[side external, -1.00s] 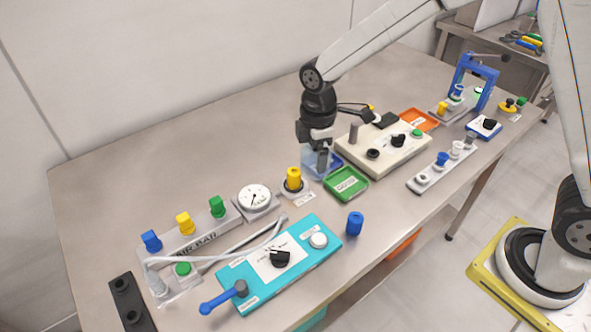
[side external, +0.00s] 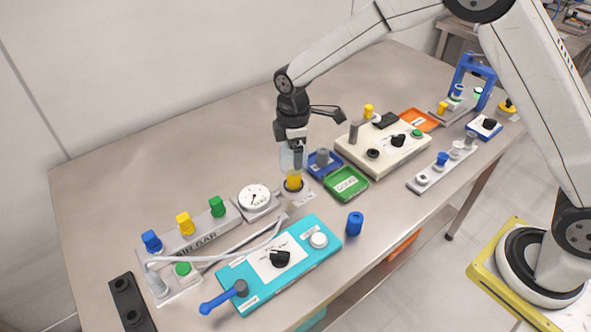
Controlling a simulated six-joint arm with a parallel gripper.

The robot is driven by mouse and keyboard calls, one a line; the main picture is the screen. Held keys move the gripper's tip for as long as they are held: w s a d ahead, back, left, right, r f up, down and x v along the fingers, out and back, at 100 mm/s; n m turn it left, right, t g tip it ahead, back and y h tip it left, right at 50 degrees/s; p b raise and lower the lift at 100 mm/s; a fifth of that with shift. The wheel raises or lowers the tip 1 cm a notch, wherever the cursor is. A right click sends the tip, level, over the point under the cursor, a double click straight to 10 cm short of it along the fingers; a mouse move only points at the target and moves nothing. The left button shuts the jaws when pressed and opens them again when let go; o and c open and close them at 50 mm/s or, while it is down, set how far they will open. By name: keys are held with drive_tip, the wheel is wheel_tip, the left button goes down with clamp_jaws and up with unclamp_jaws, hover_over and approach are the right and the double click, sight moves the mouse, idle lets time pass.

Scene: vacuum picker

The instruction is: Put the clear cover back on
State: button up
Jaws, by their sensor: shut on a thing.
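My gripper (side external: 297,157) is shut on the clear cover (side external: 284,160), a see-through, pale bluish cup. It holds the cover upright over the yellow knob (side external: 294,180). The knob stands on a small round grey base with a white label beside it, near the middle of the table. The cover's lower edge is at or just around the top of the knob. I cannot tell how far down it reaches, because the clear wall is faint and my gripper hides part of it.
A white dial gauge (side external: 254,197) stands close left of the knob. A blue tray (side external: 333,172) with a grey cylinder and a green tray (side external: 346,183) lie to the right. The teal panel (side external: 316,266) and a blue cylinder (side external: 355,223) are in front. Table behind the knob is clear.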

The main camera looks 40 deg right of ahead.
drive_tip(key=shift+f, duration=3)
drive_tip(key=shift+f, duration=0.15)
idle(0.4)
drive_tip(key=o, duration=0.9)
drive_tip(key=shift+r, duration=3.5)
